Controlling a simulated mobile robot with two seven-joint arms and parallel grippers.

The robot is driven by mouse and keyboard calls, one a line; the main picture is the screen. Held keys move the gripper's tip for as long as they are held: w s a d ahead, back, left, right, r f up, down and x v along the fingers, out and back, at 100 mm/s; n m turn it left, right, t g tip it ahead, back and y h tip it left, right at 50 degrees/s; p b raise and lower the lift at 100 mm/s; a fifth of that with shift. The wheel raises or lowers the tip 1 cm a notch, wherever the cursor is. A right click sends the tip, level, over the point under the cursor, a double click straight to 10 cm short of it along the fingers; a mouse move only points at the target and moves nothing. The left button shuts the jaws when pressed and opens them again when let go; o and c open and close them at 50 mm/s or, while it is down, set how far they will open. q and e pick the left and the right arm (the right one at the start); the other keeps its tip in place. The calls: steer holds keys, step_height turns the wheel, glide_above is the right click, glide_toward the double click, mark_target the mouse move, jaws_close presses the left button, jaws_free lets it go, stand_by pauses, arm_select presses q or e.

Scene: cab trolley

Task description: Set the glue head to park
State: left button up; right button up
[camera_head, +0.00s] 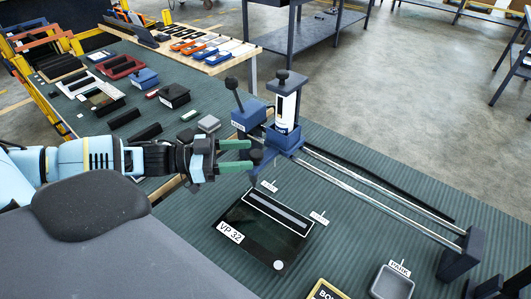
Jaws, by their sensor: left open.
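The glue head (283,138) is a blue carriage holding a white cartridge (286,108) with a black knob on top. It sits at the far left end of two silver rails (380,190). A label reading PARK (399,268) stands at the near right, by a grey square dish (391,284). My left gripper (246,156) reaches in from the left with green fingers apart. Its fingertips are close beside the left side of the glue head, near a dark knob (256,155); I cannot tell whether they touch it. My right gripper is out of view.
A dark panel marked VP 32 (255,238) lies below the rails. A black-knobbed lever (235,92) rises from a blue block behind my gripper. A dark end block (461,254) closes the rails at right. Boxes and parts crowd the bench's far left.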

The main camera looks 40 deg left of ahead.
mark_target(264, 163)
arm_select(q)
steer(key=shift+x, duration=2.85)
jaws_close()
